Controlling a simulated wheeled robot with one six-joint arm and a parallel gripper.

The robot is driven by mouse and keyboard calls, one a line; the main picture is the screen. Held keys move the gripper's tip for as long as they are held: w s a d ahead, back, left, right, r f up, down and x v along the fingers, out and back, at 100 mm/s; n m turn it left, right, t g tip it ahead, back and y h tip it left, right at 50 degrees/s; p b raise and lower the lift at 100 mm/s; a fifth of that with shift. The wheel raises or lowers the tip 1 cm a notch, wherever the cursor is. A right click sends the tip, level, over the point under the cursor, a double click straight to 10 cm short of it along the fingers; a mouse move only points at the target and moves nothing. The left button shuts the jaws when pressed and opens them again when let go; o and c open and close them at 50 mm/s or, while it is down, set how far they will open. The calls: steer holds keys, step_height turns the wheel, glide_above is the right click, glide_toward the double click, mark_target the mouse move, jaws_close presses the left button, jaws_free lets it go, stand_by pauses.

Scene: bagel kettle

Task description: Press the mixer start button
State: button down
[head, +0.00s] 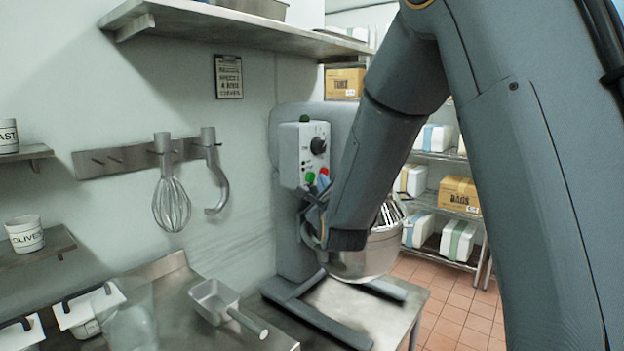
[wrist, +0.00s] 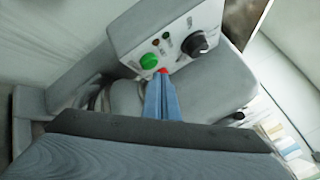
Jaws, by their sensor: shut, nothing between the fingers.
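The mixer (head: 296,230) stands on a metal table, its pale control panel (head: 291,153) facing out. A round green button (head: 310,177) sits low on the panel, also visible in the wrist view (wrist: 149,61). A red button (head: 324,170) is beside it, partly behind my fingertips in the wrist view (wrist: 163,71). A black dial (head: 318,145) is higher up. No button label is readable. My gripper (head: 322,184) is shut and empty, its blue fingers (wrist: 162,78) pointing at the panel by the red button, with the green button just left. I cannot tell whether the tips touch.
A steel bowl (head: 362,262) is at the mixer, partly behind my arm. A whisk (head: 171,200) and dough hook (head: 216,178) hang from the wall rack at left. A metal scoop (head: 214,301) lies on the counter. Shelves with boxes (head: 459,194) stand behind at right.

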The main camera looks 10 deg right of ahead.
steer(key=shift+w+a, duration=0.1)
stand_by(0.5)
steer(key=shift+w+a+b, duration=0.2)
steer(key=shift+b, duration=0.2)
